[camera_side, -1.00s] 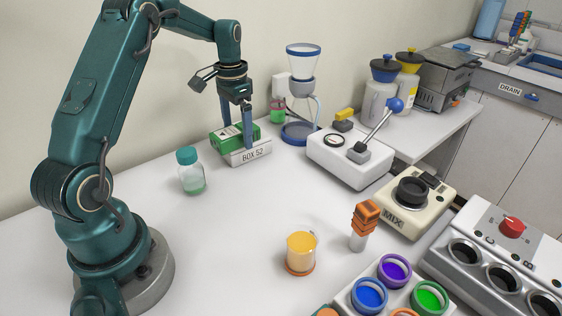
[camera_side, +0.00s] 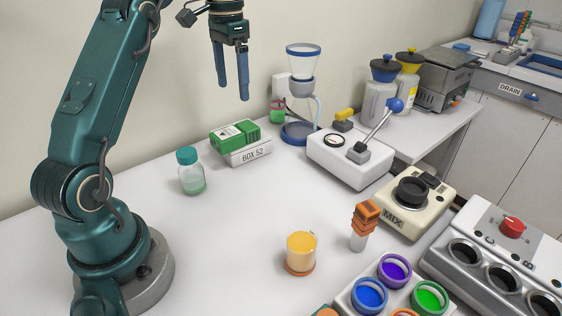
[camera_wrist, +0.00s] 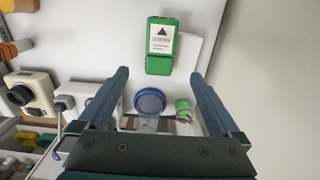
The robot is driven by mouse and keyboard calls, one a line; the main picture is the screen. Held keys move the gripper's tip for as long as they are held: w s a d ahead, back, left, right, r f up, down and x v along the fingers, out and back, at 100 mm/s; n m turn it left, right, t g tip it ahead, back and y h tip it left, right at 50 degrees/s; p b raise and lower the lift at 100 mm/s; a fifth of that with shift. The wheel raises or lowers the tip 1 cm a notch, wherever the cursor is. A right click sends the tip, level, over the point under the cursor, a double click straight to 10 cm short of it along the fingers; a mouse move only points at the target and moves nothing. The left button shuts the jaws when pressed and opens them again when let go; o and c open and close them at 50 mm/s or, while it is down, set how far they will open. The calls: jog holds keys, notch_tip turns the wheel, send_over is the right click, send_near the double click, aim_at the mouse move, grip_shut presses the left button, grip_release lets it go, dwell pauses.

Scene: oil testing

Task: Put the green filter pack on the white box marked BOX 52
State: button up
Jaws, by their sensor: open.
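The green filter pack (camera_side: 234,134) lies on top of the white box marked BOX 52 (camera_side: 251,155) at the back of the table. In the wrist view the filter pack (camera_wrist: 161,46) shows its white label, and part of the white box (camera_wrist: 187,54) shows beside and below it. My gripper (camera_side: 233,92) is open and empty, raised above the pack and apart from it. Its two fingers also show in the wrist view (camera_wrist: 162,95), with nothing between them in their grip.
A capped bottle (camera_side: 191,172) stands left of the box. A glass funnel apparatus on a blue base (camera_side: 300,132) and a white device with a lever (camera_side: 347,157) stand to the right. A yellow beaker (camera_side: 300,252) stands in front. The table middle is clear.

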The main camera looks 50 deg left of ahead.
jog(key=s+d+r+t, duration=0.2)
jog(key=s+d, duration=0.3)
jog(key=d, duration=0.3)
jog(key=s+d+r+t, duration=0.15)
jog(key=s+d, duration=0.25)
jog(key=d, duration=0.4)
jog(key=s+d+f+t, duration=0.2)
jog(key=s+d+f, duration=0.2)
jog(key=s, duration=0.3)
jog(key=shift+f, duration=0.65)
